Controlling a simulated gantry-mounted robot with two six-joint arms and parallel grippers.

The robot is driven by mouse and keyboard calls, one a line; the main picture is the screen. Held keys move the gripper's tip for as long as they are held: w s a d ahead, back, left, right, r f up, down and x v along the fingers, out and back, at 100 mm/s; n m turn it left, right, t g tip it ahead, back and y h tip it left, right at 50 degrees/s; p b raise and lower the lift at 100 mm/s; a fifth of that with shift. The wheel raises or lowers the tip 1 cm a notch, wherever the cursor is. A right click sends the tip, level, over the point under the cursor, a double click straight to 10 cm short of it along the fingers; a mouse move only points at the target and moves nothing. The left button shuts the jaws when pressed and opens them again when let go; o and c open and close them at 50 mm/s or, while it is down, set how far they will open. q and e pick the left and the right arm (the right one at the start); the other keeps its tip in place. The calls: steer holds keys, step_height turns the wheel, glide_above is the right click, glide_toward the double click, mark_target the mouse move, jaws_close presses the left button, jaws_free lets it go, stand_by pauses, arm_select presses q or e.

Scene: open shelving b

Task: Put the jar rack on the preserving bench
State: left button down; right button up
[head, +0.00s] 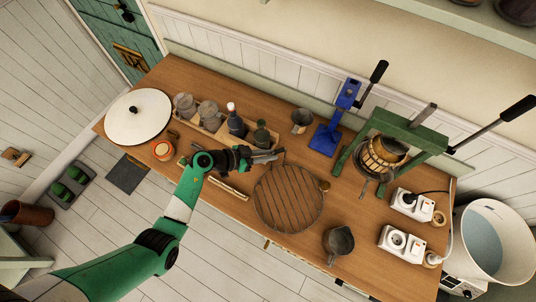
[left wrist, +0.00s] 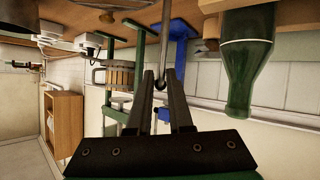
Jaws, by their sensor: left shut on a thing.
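The jar rack (head: 288,199) is a round, dark slatted disc with an upright handle. In the head view it lies over the front middle of the wooden preserving bench (head: 225,218); I cannot tell whether it touches the top or hangs just above it. My left gripper (head: 279,155) is at the rack's far left edge, shut on its handle. In the left wrist view the fingers (left wrist: 160,84) close on the end of a thin grey rod, which looks like this handle. My right gripper is not in view.
A wooden crate (head: 222,130) with jars and bottles stands behind my gripper; its green bottle (left wrist: 246,62) is close in the wrist view. A blue press (head: 328,138), a green-framed press (head: 412,128), a grey jug (head: 339,241) and white sockets (head: 402,243) surround the rack.

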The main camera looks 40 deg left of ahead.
arm_select(q)
steer(key=c, duration=0.8)
jaws_free()
steer(key=p+v, duration=0.3)
steer(key=v, duration=0.9)
steer(key=shift+p, duration=0.3)
